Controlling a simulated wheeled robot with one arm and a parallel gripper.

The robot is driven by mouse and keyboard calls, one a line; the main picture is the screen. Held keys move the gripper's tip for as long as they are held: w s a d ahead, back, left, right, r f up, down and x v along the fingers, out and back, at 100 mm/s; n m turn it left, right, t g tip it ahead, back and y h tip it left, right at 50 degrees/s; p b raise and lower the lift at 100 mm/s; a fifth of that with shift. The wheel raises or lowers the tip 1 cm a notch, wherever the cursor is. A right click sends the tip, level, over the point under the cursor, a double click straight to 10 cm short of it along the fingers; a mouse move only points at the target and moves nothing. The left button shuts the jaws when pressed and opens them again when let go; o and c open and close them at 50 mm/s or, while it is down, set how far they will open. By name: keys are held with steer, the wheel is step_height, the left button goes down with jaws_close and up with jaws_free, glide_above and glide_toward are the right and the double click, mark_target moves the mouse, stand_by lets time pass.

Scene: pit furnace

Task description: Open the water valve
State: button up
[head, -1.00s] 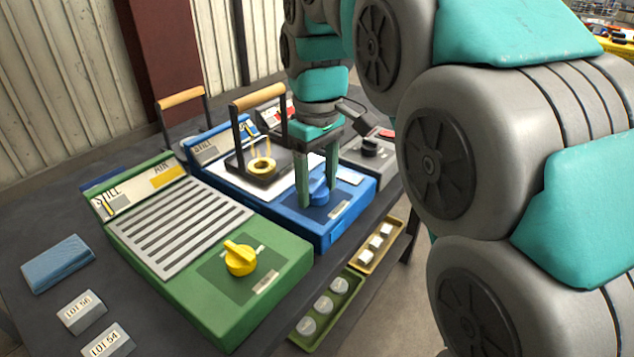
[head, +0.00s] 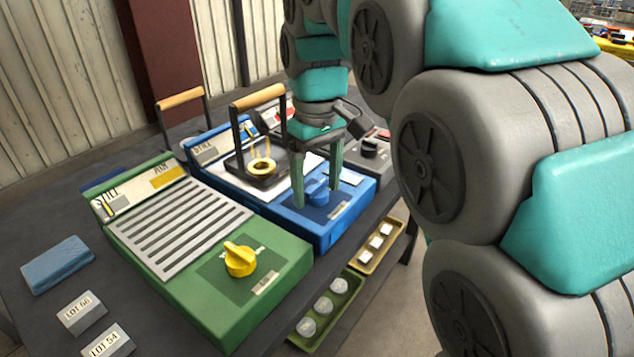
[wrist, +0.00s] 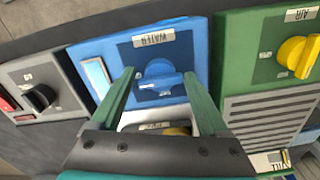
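The water valve is a blue knob (head: 318,194) on the front of the blue panel (head: 328,237). In the wrist view the knob (wrist: 158,80) sits on a dark blue plate under a label reading WATER, with its grip bar lying roughly across the picture. My gripper (head: 317,197) is open, with its two green fingers spread on either side of the knob. In the wrist view my gripper (wrist: 159,75) shows gaps between the fingers and the knob. I cannot tell how far the fingertips are above the plate.
A green panel with a yellow AIR knob (head: 240,259) stands to the left. A grey panel with a black knob (head: 370,148) stands to the right. A black frame with a wooden handle (head: 258,96) rises behind my gripper. Small trays (head: 335,303) sit below the front edge.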

mark_target(318, 185)
steer(key=shift+r, duration=0.1)
step_height(318, 185, up, 8)
steer(key=shift+f+p, duration=0.15)
steer(key=shift+p, duration=0.4)
steer(key=shift+s+d+f, duration=0.1)
steer(key=s+d+f+m, duration=0.2)
steer(key=s+d+f, duration=0.2)
steer(key=s+f, duration=0.3)
steer(key=s+d+f+m+g, duration=0.1)
steer(key=s+d+f, duration=0.3)
steer(key=s+f, duration=0.4)
steer(key=s+d+f+m, duration=0.4)
steer(key=s+f, duration=0.4)
steer(key=s, duration=0.2)
steer(key=shift+s+d+g, duration=0.2)
steer(key=shift+d+g, duration=0.2)
steer(key=shift+d, duration=0.15)
